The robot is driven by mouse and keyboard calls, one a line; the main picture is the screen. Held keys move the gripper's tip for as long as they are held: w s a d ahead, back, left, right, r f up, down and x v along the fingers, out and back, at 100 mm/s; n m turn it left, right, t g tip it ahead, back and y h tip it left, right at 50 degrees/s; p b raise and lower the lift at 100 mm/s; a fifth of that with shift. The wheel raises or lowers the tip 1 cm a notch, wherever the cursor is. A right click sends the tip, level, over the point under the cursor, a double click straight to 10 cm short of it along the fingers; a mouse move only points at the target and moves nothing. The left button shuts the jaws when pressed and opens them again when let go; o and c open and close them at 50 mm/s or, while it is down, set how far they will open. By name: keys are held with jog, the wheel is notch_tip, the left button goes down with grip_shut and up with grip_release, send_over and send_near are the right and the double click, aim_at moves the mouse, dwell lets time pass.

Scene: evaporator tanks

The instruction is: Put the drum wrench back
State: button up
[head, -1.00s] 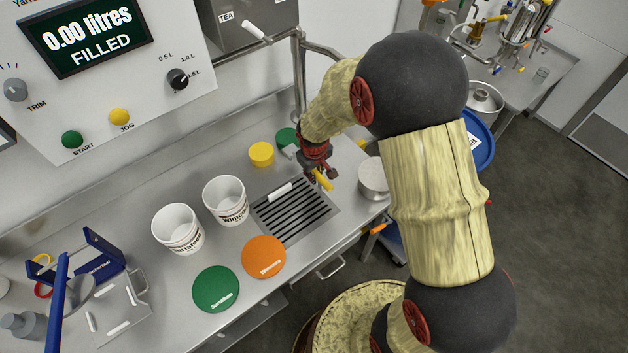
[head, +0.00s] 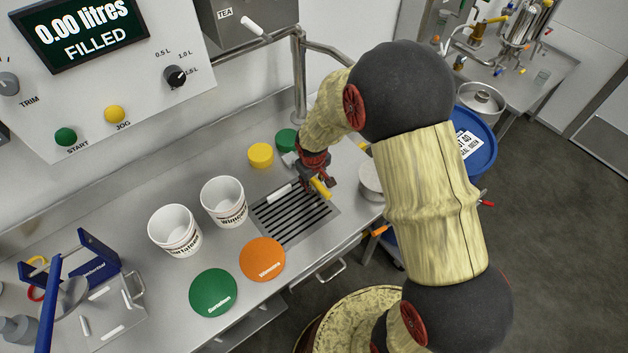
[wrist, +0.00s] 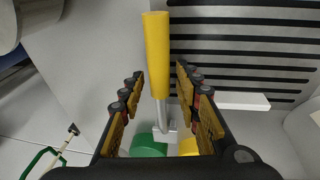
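The drum wrench, with a yellow handle (head: 320,187) and a grey metal shaft, is at the right end of the steel counter by the slotted drain grate. In the wrist view its yellow handle (wrist: 156,55) points up the picture, and its shaft runs down between my fingers to a grey head. My gripper (wrist: 160,80) is open, one finger on each side of the wrench, with visible gaps. In the head view my gripper (head: 316,178) is low over the counter beside the handle. Whether the wrench rests fully on the counter is hard to tell.
The drain grate (head: 292,215) carries a white bar (head: 279,192). Two white buckets (head: 175,231) (head: 224,201) stand left of it. Orange (head: 262,259) and green (head: 213,292) lids lie in front. Yellow (head: 260,155) and green (head: 286,139) caps and a metal pot (head: 371,182) are near my gripper.

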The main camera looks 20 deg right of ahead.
jog(key=shift+r+p, duration=0.3)
jog(key=shift+r, duration=0.25)
jog(key=s+r+m+t+p, duration=0.15)
jog(key=s+r, duration=0.35)
jog(key=r, duration=0.8)
jog(key=s+r+p, duration=0.2)
jog(key=s+r, duration=0.3)
jog(key=r, duration=0.8)
jog(key=s+r+m, duration=0.1)
jog(key=s+r, duration=0.3)
jog(key=s, duration=0.3)
jog(key=s+a+r+m+t+y, duration=0.1)
jog(key=s+r, duration=0.4)
jog(key=s, duration=0.3)
jog(key=shift+s+a, duration=0.15)
jog(key=shift+a, duration=0.05)
jog(key=shift+o, duration=0.5)
jog(key=shift+r+t, duration=0.15)
jog(key=shift+t, duration=0.1)
